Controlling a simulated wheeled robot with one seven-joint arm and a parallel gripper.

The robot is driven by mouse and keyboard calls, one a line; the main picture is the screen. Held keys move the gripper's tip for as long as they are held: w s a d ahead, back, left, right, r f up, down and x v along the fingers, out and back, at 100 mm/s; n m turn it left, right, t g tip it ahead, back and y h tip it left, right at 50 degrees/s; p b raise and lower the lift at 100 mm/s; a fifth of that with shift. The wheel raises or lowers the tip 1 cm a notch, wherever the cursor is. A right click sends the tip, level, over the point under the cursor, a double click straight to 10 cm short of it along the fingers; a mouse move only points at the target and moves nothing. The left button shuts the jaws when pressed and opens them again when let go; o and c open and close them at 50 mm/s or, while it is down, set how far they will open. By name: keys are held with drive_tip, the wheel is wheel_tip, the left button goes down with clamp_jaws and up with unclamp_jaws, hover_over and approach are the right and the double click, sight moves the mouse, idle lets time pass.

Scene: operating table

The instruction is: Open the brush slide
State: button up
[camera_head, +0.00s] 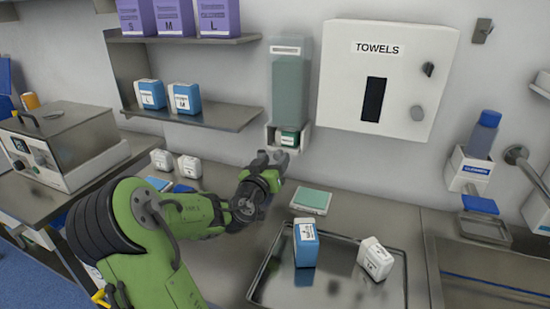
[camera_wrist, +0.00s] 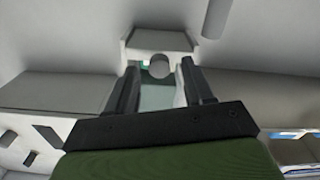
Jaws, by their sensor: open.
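The brush dispenser (camera_head: 289,85) is a tall, clear teal column on the wall. At its foot is a pale slide housing (camera_head: 304,137) with a green box (camera_head: 290,135) visible inside. In the wrist view the pale housing (camera_wrist: 160,40) is straight ahead, with a round grey knob (camera_wrist: 159,67) at its front. My gripper (camera_head: 272,158) is just below and in front of the housing. In the wrist view its two dark fingers (camera_wrist: 160,76) are apart, one to each side of the knob in the picture. I cannot tell whether they touch it.
A white towels cabinet (camera_head: 388,75) is to the right of the dispenser. Below are a teal-topped packet (camera_head: 311,200) and a metal tray (camera_head: 340,291) with a blue box (camera_head: 306,245) and a white box (camera_head: 376,259). A shelf (camera_head: 205,115) with blue boxes is at left.

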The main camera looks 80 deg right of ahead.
drive_tip(key=shift+d, duration=0.5)
clamp_jaws()
drive_tip(key=shift+f, duration=0.1)
